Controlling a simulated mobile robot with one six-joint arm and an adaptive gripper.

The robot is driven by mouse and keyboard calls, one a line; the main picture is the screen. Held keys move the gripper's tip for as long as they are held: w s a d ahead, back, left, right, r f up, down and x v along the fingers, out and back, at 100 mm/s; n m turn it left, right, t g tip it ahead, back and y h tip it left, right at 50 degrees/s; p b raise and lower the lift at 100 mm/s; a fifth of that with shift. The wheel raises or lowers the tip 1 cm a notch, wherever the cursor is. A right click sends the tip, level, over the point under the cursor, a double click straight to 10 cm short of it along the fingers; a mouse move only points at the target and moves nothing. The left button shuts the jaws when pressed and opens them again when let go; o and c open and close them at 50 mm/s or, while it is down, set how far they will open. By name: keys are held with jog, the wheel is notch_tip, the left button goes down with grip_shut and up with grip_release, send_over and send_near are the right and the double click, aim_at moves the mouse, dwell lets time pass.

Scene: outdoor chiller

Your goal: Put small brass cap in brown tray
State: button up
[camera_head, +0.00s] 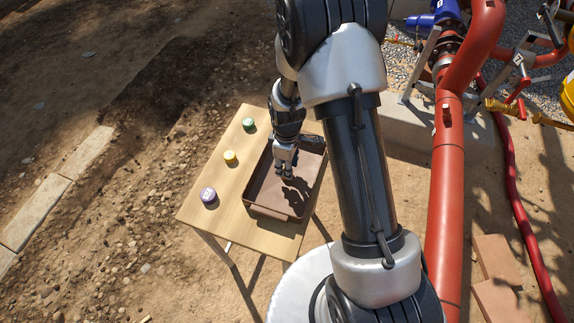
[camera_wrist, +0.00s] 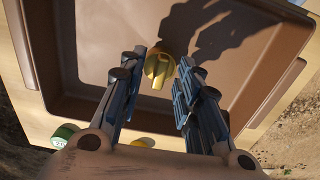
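The small brass cap (camera_wrist: 158,68) is round, with a raised ridge across it. In the head view my gripper (camera_head: 286,174) is low inside the tray (camera_head: 262,208), and the cap cannot be made out there. The exact clearance between cap and tray floor is unclear.
The tray stands on a small wooden table (camera_head: 200,220). Left of it lie a green cap (camera_head: 248,124), a yellow cap (camera_head: 230,157) and a purple cap (camera_head: 208,195). Red pipes (camera_head: 447,190) rise at the right.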

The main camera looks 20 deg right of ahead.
jog(key=s+r+m+t+p, duration=0.1)
jog(key=s+r+m+p, duration=0.15)
jog(key=r, duration=1.15)
jog(key=s+r+m+t+p, duration=0.15)
jog(key=s+r, duration=0.25)
jog(key=r, duration=1)
jog(key=s+r+m+t, duration=0.1)
jog(key=s+r+m, duration=0.2)
jog(key=s, duration=0.4)
jog(key=s+r+m+t, duration=0.1)
jog(key=s+r+m, duration=0.2)
jog(key=s+r, duration=0.2)
jog(key=s, duration=0.3)
jog(key=shift+r+m+b, duration=0.25)
jog(key=shift+m+b, duration=0.1)
jog(key=shift+m, duration=0.05)
